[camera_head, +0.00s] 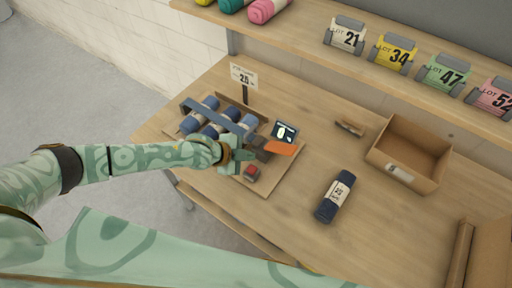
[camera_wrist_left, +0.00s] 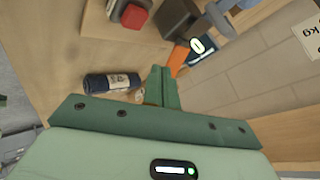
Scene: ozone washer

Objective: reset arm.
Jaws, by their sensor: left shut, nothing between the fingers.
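My left arm comes in from the left in the head view. Its green gripper (camera_head: 245,161) is over the device on the wooden board, close to the red button (camera_head: 252,171) and the orange part (camera_head: 280,147). In the left wrist view the gripper's fingers (camera_wrist_left: 162,84) are together with nothing between them. The red button also shows there (camera_wrist_left: 134,16), apart from the fingertips. A small screen (camera_head: 285,132) stands at the back of the device. I cannot tell whether the gripper touches the device. My right gripper does not show.
Several blue rolls (camera_head: 200,115) lie under a grey-blue bar at the board's left. A dark navy roll (camera_head: 335,197) with a label lies on the open table (camera_head: 290,208). An open cardboard box (camera_head: 410,150) stands at the right. Lot signs (camera_head: 394,54) line the shelf behind.

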